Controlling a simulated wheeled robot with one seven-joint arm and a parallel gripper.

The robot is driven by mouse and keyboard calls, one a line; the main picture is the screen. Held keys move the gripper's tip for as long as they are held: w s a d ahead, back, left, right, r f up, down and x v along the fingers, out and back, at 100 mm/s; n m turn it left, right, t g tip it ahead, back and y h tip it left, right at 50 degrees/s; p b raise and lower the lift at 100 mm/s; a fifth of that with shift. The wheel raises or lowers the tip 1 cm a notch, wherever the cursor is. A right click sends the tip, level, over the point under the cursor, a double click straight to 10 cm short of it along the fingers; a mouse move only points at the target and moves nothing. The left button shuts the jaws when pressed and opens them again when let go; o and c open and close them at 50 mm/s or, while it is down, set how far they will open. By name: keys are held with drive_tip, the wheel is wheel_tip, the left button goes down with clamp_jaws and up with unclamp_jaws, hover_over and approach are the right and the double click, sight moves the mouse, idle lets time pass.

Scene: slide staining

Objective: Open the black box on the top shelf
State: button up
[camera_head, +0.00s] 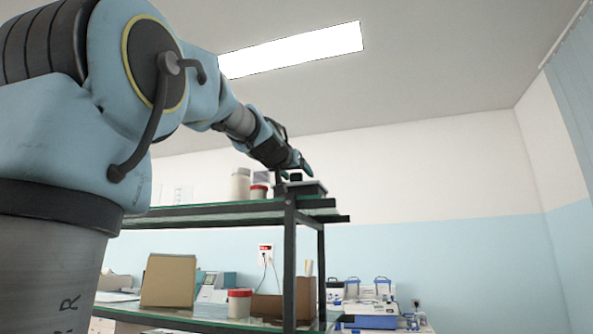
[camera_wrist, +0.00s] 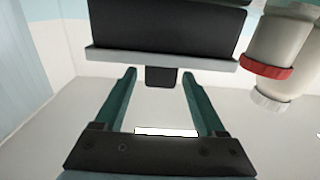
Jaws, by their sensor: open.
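The black box (camera_head: 312,188) stands on the top shelf near its right end, partly hidden by my gripper in the head view. In the wrist view, the picture is inverted. The box's dark body (camera_wrist: 165,28) fills the top, with a pale grey lid edge (camera_wrist: 160,58) and a small black knob (camera_wrist: 161,79) sticking out from it. The lid looks shut. My gripper (camera_wrist: 159,74) is open, with its two green fingers apart on either side of the knob. It also shows just above the box in the head view (camera_head: 302,169). I see no contact with the knob.
White jars stand beside the box on the top shelf, one with a red band (camera_wrist: 267,70). The shelf frame (camera_head: 290,255) has a black upright.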

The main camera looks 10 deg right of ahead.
drive_tip(key=shift+c, duration=0.3)
clamp_jaws()
idle(0.3)
idle(0.8)
